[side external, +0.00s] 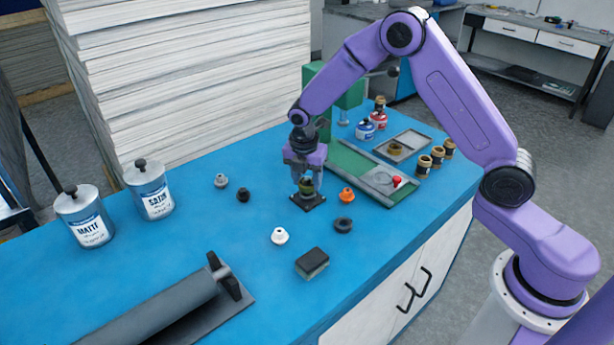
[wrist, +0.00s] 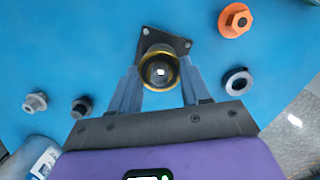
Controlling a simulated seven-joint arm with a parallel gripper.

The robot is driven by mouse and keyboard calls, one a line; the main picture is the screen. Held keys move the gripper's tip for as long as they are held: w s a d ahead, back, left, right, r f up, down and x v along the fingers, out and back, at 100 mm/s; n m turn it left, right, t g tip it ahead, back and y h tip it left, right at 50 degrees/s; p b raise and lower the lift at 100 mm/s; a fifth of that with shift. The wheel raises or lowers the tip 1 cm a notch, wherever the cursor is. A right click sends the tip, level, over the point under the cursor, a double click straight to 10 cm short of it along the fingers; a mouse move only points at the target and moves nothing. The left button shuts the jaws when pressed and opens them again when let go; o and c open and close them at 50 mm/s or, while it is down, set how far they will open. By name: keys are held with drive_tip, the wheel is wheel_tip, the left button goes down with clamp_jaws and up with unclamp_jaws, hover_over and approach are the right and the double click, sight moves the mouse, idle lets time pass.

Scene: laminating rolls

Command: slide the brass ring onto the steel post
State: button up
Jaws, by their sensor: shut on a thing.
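The brass ring (wrist: 148,82) is between the two fingers of my gripper (wrist: 160,76), which is shut on it. In the wrist view the bright top of the steel post (wrist: 160,72) shows inside the ring's opening, roughly centred. The post stands on a dark square base plate (wrist: 178,43) with screws at its corners. In the side view my gripper (side external: 307,183) points down right over the base plate (side external: 308,202). The fingers hide most of the post, so I cannot tell how far down the ring sits.
An orange flanged part (side external: 346,195), a dark ring (side external: 343,225), a white part (side external: 280,236), a grey part (side external: 221,181) and a black part (side external: 243,195) surround the base. A black-topped block (side external: 312,263) lies in front. A green tray (side external: 350,160) is behind right.

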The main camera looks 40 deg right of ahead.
sight(307, 179)
idle(0.3)
drive_tip(key=o, duration=1.7)
drive_tip(key=shift+c, duration=0.2)
drive_tip(key=shift+r, duration=4.45)
